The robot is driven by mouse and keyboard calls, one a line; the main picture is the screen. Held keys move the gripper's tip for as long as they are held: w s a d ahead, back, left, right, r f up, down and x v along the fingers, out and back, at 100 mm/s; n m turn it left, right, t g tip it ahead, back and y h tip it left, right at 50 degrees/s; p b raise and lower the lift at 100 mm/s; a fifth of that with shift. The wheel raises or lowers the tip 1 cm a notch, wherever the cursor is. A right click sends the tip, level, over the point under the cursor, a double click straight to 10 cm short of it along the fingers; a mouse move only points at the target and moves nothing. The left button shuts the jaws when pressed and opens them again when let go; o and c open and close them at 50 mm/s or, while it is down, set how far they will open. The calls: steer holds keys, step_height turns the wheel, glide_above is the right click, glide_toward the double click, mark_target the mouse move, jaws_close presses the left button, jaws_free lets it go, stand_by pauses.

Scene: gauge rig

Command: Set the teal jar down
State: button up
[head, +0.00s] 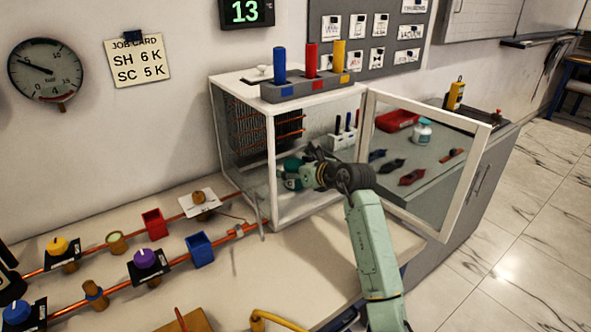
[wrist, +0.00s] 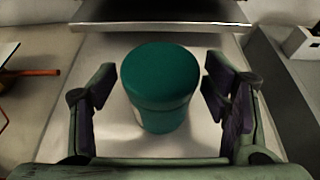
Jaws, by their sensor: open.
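The teal jar (wrist: 159,85) stands upright on a pale surface in the wrist view. My gripper (wrist: 160,95) is open, with one finger on each side of the jar and a gap visible on both sides. In the head view my gripper (head: 305,172) reaches into a white-framed cabinet (head: 272,170) with clear sides. Part of the teal jar (head: 290,166) shows there at the gripper's left; the rest is hidden behind my gripper.
The cabinet's glazed door (head: 425,165) stands open to the right of my arm. A grey block (head: 312,88) with blue, red and yellow cylinders sits on the cabinet top. Copper pipes with valves (head: 148,258) run along the bench at left.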

steer(key=b+v, duration=0.4)
steer(key=v, duration=0.8)
steer(key=shift+b, duration=0.3)
steer(key=shift+s+f, duration=0.1)
steer(key=shift+f, duration=0.05)
